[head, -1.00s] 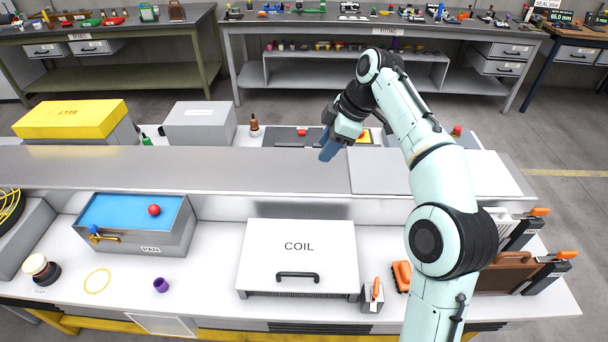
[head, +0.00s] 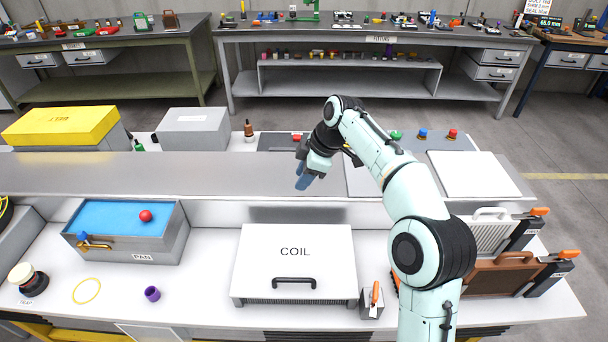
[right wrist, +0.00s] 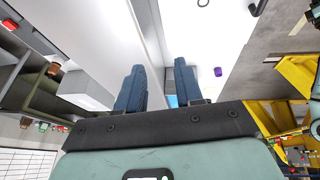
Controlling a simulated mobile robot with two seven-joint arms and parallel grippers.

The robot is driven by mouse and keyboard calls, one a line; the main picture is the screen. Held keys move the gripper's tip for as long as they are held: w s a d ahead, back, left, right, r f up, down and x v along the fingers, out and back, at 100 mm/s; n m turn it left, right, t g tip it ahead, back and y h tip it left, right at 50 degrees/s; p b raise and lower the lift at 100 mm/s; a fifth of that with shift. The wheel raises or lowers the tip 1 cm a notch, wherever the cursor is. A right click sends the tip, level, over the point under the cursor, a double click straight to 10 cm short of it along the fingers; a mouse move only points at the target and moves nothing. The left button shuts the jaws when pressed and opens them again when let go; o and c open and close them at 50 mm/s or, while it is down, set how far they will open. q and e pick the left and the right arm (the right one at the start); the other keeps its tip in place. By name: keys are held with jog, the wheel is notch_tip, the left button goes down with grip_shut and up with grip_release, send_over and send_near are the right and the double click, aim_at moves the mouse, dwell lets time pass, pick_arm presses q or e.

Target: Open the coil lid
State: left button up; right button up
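The coil lid (head: 296,258) is a white flat cover marked COIL, lying closed on its box at the front middle of the bench in the head view. A black handle (head: 294,281) stands on its front part. My right gripper (head: 304,182) is above the grey beam, behind and above the lid, with its blue fingers pointing down. In the right wrist view the two blue fingers (right wrist: 160,84) are apart with nothing between them. My left gripper is not in view.
A pan box (head: 142,257) with a blue surface and red ball stands left of the lid. A purple cup (head: 152,293) and yellow ring (head: 87,291) lie nearby. An orange-handled tool in a grey holder (head: 371,305) stands close to the lid's right front corner.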

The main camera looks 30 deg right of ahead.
grip_shut()
dwell(0.3)
jog(key=shift+c, duration=2.1)
grip_release()
jog(key=o, duration=0.7)
jog(key=shift+r, duration=0.1)
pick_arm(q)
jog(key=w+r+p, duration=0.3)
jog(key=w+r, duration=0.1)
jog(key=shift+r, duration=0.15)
pick_arm(e)
jog(key=v, duration=1.3)
jog(key=shift+d+r, duration=0.1)
jog(key=shift+s, duration=0.1)
